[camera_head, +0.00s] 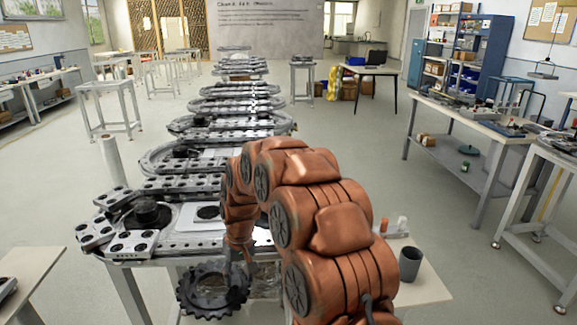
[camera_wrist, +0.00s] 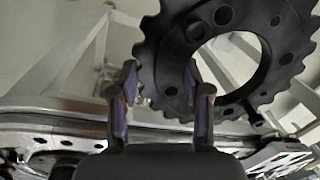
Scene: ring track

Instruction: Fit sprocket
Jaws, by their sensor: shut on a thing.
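The sprocket is a dark toothed ring with bolt holes and a wide centre opening. In the head view the sprocket (camera_head: 212,306) hangs in front of the near edge of the track table, below its top. My gripper (camera_head: 239,262) is at its upper right, partly hidden by my arm. In the wrist view the sprocket (camera_wrist: 172,62) fills the upper right, and my gripper (camera_wrist: 160,90) is shut on its rim with the two fingers apart. A black round hub (camera_head: 146,214) stands on the near left of the track table (camera_head: 190,243).
Several oval track tables run away behind. A side table with a grey cup (camera_head: 410,263) is at right. A workbench (camera_head: 470,125) stands further right. Floor between is clear.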

